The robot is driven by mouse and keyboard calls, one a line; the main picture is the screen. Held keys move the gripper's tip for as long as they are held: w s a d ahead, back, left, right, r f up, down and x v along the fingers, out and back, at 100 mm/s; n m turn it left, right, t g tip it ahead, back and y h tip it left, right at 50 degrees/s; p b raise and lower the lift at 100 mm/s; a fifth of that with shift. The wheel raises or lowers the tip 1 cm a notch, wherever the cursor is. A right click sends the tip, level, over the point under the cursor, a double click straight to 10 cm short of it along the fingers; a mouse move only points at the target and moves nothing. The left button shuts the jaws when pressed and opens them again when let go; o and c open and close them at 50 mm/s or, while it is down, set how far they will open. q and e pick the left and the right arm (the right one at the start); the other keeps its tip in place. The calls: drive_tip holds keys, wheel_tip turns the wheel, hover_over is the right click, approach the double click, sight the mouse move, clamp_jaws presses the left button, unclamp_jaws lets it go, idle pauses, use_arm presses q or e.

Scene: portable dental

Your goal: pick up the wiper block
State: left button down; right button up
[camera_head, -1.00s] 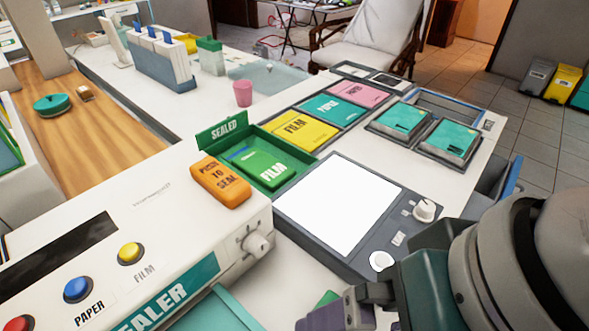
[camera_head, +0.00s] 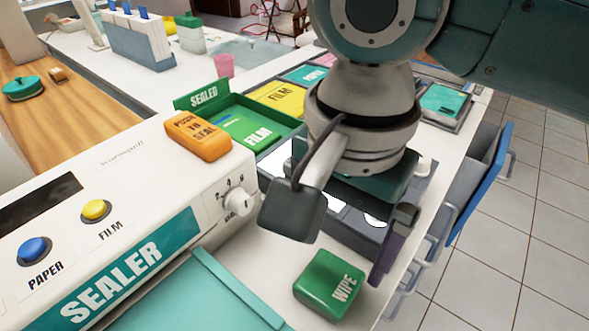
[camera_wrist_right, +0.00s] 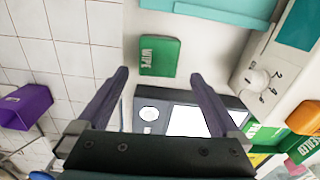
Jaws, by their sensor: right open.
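The wiper block is a green block marked WIPE (camera_head: 330,285), lying on the white counter in front of the sealer. It also shows in the right wrist view (camera_wrist_right: 159,56), top centre. My right gripper (camera_wrist_right: 159,76) is open and empty, with its two purple-grey fingers apart. In the wrist view the block appears beyond the fingertips, between their lines. In the head view one finger of that gripper (camera_head: 386,262) shows just behind and right of the block, not around it; the other finger is hidden by the wrist parts. My left gripper is not in view.
The white sealer (camera_head: 130,215) with its knob stands left of the block. A teal flap (camera_head: 205,300) lies close on the block's left. A grey panel with a lit screen (camera_wrist_right: 185,120) is partly hidden under my arm. The counter's right edge is near.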

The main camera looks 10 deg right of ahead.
sight(330, 279)
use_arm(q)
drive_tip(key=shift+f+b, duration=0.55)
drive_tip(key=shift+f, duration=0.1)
use_arm(e)
drive_tip(key=f, duration=0.5)
drive_tip(key=shift+s+f, duration=0.25)
drive_tip(key=shift+f, duration=0.15)
drive_tip(key=shift+a, duration=0.1)
drive_tip(key=c, duration=1.3)
drive_tip(key=shift+o, duration=0.2)
drive_tip(key=shift+r, duration=0.15)
